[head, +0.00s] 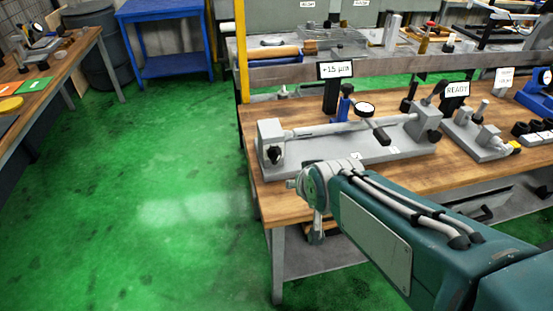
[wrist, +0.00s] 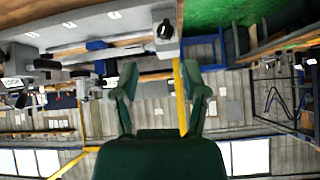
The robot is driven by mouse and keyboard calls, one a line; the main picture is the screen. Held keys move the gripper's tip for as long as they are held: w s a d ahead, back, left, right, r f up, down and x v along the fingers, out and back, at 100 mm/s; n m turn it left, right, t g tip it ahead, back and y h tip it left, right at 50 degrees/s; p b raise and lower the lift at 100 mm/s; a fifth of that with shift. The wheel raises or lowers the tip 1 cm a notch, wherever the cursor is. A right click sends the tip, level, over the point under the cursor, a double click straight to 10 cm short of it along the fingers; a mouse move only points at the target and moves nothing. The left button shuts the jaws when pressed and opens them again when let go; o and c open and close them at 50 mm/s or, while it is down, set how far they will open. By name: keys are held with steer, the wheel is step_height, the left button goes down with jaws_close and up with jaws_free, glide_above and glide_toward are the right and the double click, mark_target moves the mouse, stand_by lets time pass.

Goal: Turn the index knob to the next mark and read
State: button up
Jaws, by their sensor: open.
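A grey bench fixture (head: 340,152) holds a horizontal shaft (head: 335,126) between two end blocks. A black knob (head: 273,154) is on the front of its left block; I take this as the index knob. A black knob also shows at top centre of the upside-down wrist view (wrist: 165,30). Its marks are too small to read. A display (head: 337,70) behind the fixture reads about +1.5 µm. A round dial gauge (head: 365,109) stands over the shaft. My gripper (wrist: 160,68) has its fingers spread with nothing between them, apart from the knob. In the head view it is mostly hidden at my wrist.
The wooden bench (head: 258,187) has its front edge close to my wrist. A READY sign (head: 457,90) and a smaller grey fixture (head: 478,138) stand to the right. A yellow post (head: 241,50) rises behind the bench's left end. Green floor (head: 170,190) is clear at left.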

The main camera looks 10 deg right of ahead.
mark_target(277, 160)
steer(key=w+f+m+t, duration=0.4)
steer(key=w+f+t, duration=0.5)
steer(key=w+f, duration=0.5)
steer(key=w, duration=0.9)
steer(key=shift+w+f, duration=0.3)
jaws_close()
